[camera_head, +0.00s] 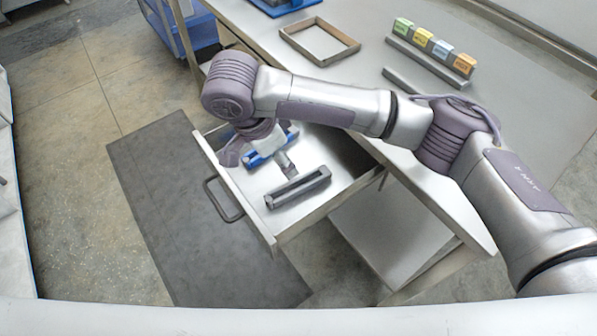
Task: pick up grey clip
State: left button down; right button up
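A long grey clip (298,188) lies in the open drawer (262,222), near the drawer's front right part. My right arm comes in from the right over the table and bends down into the drawer. My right gripper (287,168) is low over the drawer, just behind the grey clip. Its fingers look apart from the clip or barely beside it; I cannot tell if they touch. Whether it is open or shut is too small to tell. A blue clip-like piece (256,161) shows beside the gripper, partly hidden by it. My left gripper is not in view.
The drawer has raised walls and a dark handle (222,200) at its front. The table (350,78) above holds an empty wooden frame (319,42) and a row of coloured blocks (432,47) on a grey bar. A dark mat (190,215) lies on the floor.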

send_near(297, 182)
jog(key=shift+s+d+f, duration=0.4)
jog(key=shift+s+f, duration=0.1)
jog(key=shift+f, duration=0.25)
jog(key=shift+w+d+f, duration=0.1)
jog(key=shift+w+f, duration=0.1)
jog(key=shift+f, duration=0.35)
jog(key=shift+x, duration=0.9)
jog(key=x, duration=0.3)
jog(key=shift+w+d+f+b, duration=0.1)
jog(key=shift+w+f+b, duration=0.15)
jog(key=shift+f+b, duration=0.1)
jog(key=shift+f, duration=0.15)
jog(key=c, duration=1.2)
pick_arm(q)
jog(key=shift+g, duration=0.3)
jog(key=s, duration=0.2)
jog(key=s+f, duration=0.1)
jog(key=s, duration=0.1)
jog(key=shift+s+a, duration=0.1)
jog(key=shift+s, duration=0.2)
